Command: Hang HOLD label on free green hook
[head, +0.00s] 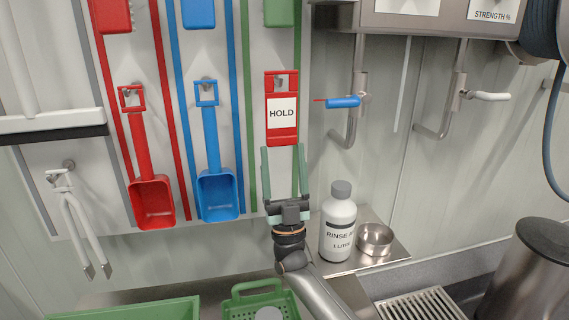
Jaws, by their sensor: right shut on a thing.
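The red HOLD label (282,134) with its white panel is upright in the green-striped column of the wall board. My right gripper (284,150) is below it, with its green fingers at the label's lower end, shut on it. The label's top has a square opening, and a grey green-column hook (281,83) shows in or behind it. I cannot tell whether the hook passes through the opening or is only behind it. Another green item (281,12) hangs above, cut by the frame's top. My left gripper is out of view.
A red scoop (152,200) and a blue scoop (217,195) hang to the left, with white tongs (78,225) beyond. A blue-handled valve (343,102) is right of the label. A rinse bottle (338,225) and steel bowl (375,240) stand on a shelf below right.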

